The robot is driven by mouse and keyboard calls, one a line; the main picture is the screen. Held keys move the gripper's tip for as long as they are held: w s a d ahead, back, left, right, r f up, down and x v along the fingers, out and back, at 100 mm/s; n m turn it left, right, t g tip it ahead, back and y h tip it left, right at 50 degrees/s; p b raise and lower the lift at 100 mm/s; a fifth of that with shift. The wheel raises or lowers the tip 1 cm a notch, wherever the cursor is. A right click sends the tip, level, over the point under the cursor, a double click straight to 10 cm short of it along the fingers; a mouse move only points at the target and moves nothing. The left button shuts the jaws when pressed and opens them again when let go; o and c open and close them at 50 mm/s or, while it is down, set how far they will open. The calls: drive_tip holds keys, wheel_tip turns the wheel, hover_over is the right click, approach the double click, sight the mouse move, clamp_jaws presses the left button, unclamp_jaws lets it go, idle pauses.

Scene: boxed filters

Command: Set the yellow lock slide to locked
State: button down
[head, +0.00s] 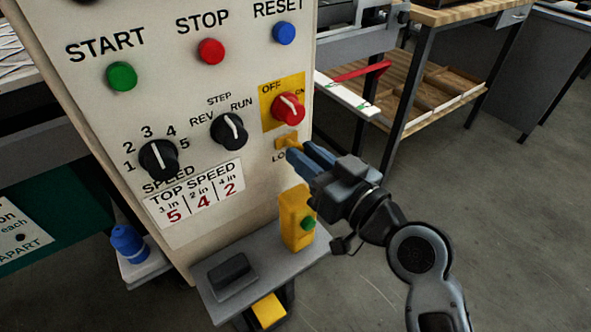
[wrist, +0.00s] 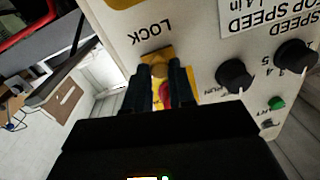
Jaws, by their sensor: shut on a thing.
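The yellow lock slide (head: 286,140) sits on the cream control panel, just below the red OFF/ON knob (head: 288,110). Its LOCK label is below it and partly hidden by my gripper. My gripper (head: 292,153) reaches in from the right, and its two blue-grey fingers are shut on the slide's small knob. In the wrist view, turned upside down, the slide (wrist: 155,53) shows at the fingertips, close to the LOCK lettering. My gripper (wrist: 160,70) has a finger on each side of the knob. The fingers hide part of the slide's travel, so its exact position is hard to tell.
Black SPEED (head: 158,160) and REV/STEP/RUN (head: 229,131) knobs are left of the slide. A grey shelf (head: 215,306) below carries a yellow box (head: 294,225) with a green button, close under my gripper. A wooden workbench (head: 440,75) stands behind; open floor lies to the right.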

drive_tip(key=shift+w+d, duration=0.1)
drive_tip(key=shift+d, duration=0.1)
drive_tip(key=c, duration=0.9)
unclamp_jaws()
drive_tip(key=shift+c, duration=0.2)
drive_tip(key=b+v, duration=0.1)
drive_tip(key=v, duration=0.6)
drive_tip(key=shift+s+d+b, duration=0.25)
drive_tip(key=shift+s+b, duration=0.05)
drive_tip(key=shift+b, duration=0.05)
